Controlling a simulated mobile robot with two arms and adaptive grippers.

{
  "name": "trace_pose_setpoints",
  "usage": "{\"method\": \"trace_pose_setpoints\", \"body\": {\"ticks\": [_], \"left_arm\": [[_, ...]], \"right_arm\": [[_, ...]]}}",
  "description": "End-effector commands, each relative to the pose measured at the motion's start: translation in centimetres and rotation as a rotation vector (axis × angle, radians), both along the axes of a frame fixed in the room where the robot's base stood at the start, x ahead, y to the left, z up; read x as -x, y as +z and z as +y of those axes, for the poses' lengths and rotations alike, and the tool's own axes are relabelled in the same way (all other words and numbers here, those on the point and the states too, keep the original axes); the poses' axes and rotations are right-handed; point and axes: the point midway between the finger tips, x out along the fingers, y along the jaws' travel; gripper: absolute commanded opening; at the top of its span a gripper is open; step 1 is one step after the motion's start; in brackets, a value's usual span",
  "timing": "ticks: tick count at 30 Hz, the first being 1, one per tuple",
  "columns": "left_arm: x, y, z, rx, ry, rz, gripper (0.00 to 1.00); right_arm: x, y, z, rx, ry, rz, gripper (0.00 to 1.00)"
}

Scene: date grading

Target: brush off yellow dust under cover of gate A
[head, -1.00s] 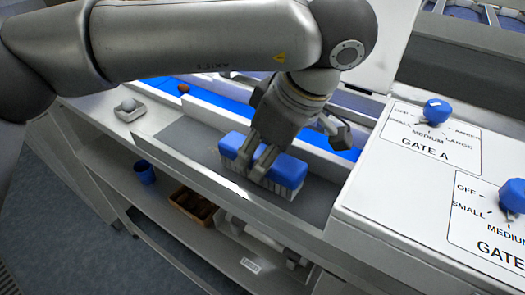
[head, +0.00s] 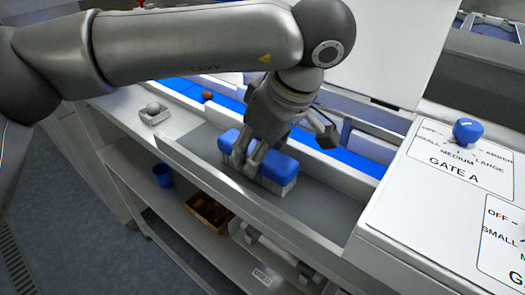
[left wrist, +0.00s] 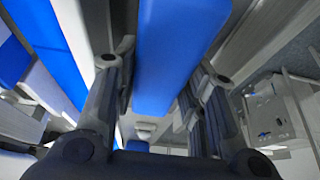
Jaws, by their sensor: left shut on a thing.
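A brush (head: 278,168) with a blue back and pale bristles is in a grey trough (head: 325,193), bristles down. I cannot tell whether the bristles touch the floor. My left gripper (head: 242,164) is shut on it from above; the blue back (left wrist: 168,55) lies between both fingers in the left wrist view. The gate A panel (head: 466,163) with its blue knob (head: 466,131) is right of the trough. A white panel (head: 375,50) stands raised behind; I cannot tell if it is the cover. I can make out no yellow dust. My right gripper is out of view.
A blue belt (head: 232,103) runs behind the trough, with a brown date (head: 207,95) by it. A small white holder (head: 154,116) stands at the left. A blue cup (head: 163,174) and a brown box (head: 208,213) are on the shelf below.

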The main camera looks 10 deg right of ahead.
Motion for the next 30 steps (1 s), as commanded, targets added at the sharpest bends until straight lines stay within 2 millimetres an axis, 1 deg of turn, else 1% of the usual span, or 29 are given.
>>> {"method": "trace_pose_setpoints", "body": {"ticks": [7, 16, 24, 30], "left_arm": [[-1.3, -0.1, 1.4, 0.0, 0.004, 0.001, 0.2], [-2.1, 0.0, 2.1, 0.0, 0.004, 0.0, 0.2], [-3.4, 0.1, 3.5, 0.0, 0.004, 0.001, 0.2], [-3.4, 0.1, 3.4, 0.0, 0.0, 0.0, 0.2]], "right_arm": [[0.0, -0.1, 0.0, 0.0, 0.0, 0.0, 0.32], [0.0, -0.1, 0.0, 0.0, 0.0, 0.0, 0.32], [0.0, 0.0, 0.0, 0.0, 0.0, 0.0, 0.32], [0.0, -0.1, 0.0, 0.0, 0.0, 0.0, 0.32]]}}
